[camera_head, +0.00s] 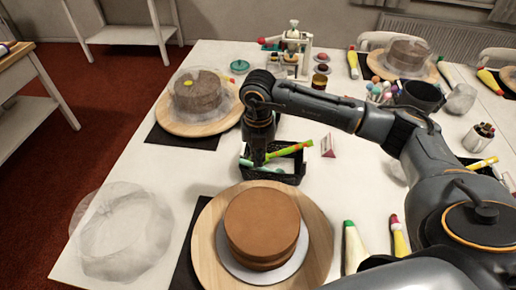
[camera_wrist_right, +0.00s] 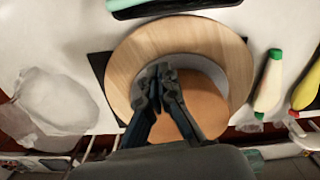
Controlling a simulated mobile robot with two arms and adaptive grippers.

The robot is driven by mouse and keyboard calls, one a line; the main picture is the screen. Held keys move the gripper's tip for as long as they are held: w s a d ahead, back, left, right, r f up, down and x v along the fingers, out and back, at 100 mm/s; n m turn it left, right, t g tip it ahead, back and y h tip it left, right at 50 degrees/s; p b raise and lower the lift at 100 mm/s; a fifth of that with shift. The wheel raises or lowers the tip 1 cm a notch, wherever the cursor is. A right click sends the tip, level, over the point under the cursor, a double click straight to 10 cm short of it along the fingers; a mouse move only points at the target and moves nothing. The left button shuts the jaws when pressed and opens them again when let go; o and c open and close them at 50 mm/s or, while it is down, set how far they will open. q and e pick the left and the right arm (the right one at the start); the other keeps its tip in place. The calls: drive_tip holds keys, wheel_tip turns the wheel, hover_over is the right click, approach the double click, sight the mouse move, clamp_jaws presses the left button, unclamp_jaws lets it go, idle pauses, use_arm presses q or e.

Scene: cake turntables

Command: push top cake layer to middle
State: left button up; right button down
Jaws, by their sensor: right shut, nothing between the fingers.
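The brown top cake layer (camera_head: 262,216) sits on a lower brown layer (camera_head: 264,264), whose edge shows at the front. The two do not look exactly aligned. They rest on a pale grey board (camera_head: 232,266) on a round wooden turntable (camera_head: 318,240). My left gripper is not in view.
A clear crumpled cover (camera_head: 125,235) lies at left. Piping tubes (camera_head: 355,248) lie right of the turntable. Another cake on a turntable (camera_head: 185,125) stands at the back left. Tools fill the basket behind. The table between the cover and the far cake is clear.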

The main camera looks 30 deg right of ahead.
sight(259, 188)
wheel_tip(259, 188, down, 6)
drive_tip(key=shift+r+p, duration=0.15)
drive_tip(key=shift+p, duration=0.45)
drive_tip(key=s, duration=0.1)
drive_tip(key=s+a+p, duration=0.1)
drive_tip(key=s+p, duration=0.1)
drive_tip(key=shift+a+r, duration=0.25)
drive_tip(key=shift+s+a, duration=0.1)
drive_tip(key=shift+s, duration=0.1)
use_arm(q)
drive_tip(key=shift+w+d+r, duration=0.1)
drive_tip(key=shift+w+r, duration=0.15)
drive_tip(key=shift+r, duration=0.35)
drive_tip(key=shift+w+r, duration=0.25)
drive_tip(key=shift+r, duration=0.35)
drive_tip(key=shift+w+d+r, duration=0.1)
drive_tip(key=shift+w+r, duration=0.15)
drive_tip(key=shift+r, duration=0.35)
use_arm(e)
drive_tip(key=shift+f, duration=0.15)
drive_tip(key=shift+s+a, duration=0.25)
drive_tip(key=shift+s, duration=0.25)
drive_tip(key=shift+s+a, duration=0.25)
drive_tip(key=shift+s, duration=0.25)
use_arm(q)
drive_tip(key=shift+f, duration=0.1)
